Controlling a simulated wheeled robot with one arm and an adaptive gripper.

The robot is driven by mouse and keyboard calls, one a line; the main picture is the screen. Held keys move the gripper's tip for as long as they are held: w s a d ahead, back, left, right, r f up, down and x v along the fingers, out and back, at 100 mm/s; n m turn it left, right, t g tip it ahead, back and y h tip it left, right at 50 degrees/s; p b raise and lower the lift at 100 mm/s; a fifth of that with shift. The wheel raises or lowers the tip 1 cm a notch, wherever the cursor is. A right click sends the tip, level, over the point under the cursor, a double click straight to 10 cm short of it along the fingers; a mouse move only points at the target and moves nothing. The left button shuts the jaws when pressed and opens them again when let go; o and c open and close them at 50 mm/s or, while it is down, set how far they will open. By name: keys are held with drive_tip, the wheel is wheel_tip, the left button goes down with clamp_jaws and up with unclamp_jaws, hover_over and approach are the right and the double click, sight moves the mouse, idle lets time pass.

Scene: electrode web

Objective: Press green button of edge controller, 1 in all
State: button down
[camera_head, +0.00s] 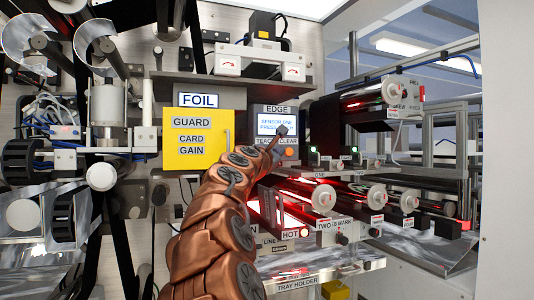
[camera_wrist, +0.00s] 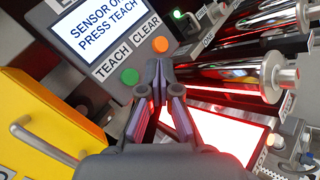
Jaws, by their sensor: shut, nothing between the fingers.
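The edge controller (camera_head: 273,110) is a grey box with a lit screen reading "SENSOR ON, PRESS TEACH". In the wrist view its green button (camera_wrist: 130,77) sits beside the TEACH label, and an orange button (camera_wrist: 160,44) sits beside the CLEAR label. The orange button also shows in the head view (camera_head: 291,152); the green one is hidden there behind my arm. My gripper (camera_head: 282,130) is shut and empty in front of the controller. In the wrist view its fingertips (camera_wrist: 158,72) appear just right of the green button and below the orange one; the gap in depth is unclear.
A yellow guard box (camera_head: 198,140) with a handle stands left of the controller. Below and to the right are rollers (camera_head: 323,198) with shiny web and red-lit panels.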

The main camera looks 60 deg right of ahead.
drive_tip(key=w+d+p, duration=0.2)
drive_tip(key=w+d, duration=0.1)
drive_tip(key=w, duration=0.2)
drive_tip(key=shift+w+d, duration=0.3)
drive_tip(key=shift+d, duration=0.1)
drive_tip(key=shift+w+d+p, duration=0.1)
drive_tip(key=shift+w+p, duration=0.05)
drive_tip(key=shift+p, duration=0.15)
idle(1.2)
drive_tip(key=shift+w+d, duration=0.15)
drive_tip(key=shift+w, duration=0.05)
drive_tip(key=shift+w+d+p, duration=0.2)
drive_tip(key=shift+w+p, duration=0.15)
drive_tip(key=shift+p, duration=0.2)
idle(0.8)
drive_tip(key=shift+s+a, duration=0.15)
drive_tip(key=shift+s+a+b, duration=0.3)
drive_tip(key=shift+s, duration=0.2)
drive_tip(key=shift+s, duration=0.1)
